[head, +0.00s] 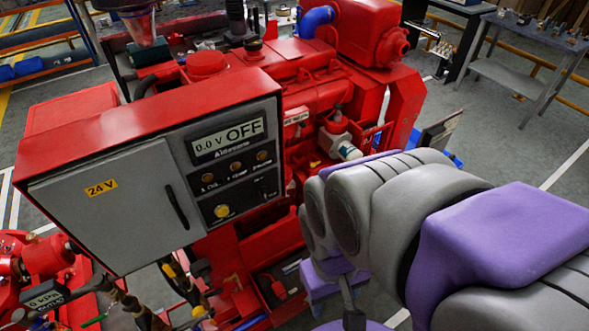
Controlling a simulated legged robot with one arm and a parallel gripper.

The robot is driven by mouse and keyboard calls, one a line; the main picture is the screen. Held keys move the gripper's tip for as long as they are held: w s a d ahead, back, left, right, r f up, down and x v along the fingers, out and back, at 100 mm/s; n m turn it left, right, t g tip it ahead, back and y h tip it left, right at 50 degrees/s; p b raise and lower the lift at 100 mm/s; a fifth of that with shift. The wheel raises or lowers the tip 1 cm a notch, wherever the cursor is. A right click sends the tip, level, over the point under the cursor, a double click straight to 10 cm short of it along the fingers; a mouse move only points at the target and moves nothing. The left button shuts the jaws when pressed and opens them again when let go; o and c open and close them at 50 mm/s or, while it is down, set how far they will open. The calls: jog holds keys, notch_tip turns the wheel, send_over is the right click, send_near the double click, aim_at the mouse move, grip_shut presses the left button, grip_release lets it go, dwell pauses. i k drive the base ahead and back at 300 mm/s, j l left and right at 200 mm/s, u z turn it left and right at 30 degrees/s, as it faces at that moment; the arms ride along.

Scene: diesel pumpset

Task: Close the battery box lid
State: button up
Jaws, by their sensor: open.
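A red cabinet (140,115) with a grey front stands at the left. Its grey door (105,225) carries a yellow "24 V" label (101,188) and a black handle (177,207). The door looks flush with the front, though a small gap cannot be ruled out. No part is plainly marked as the battery box, so I cannot tell which surface is its lid. My grey and purple arm (385,205) reaches in from the right, and its far part runs down to the bottom edge. My gripper's fingers do not show.
A panel with an "OFF" display (228,139) sits right of the door. A red engine (325,85) stands behind. An open red tray (275,290) with loose items lies low in the middle. Red pipework (45,255) fills the lower left. A grey workbench (530,50) stands back right.

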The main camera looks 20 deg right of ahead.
aim_at(255, 249)
jog(key=z, duration=0.3)
jog(key=i+j+z, duration=0.35)
jog(key=j+z, duration=0.15)
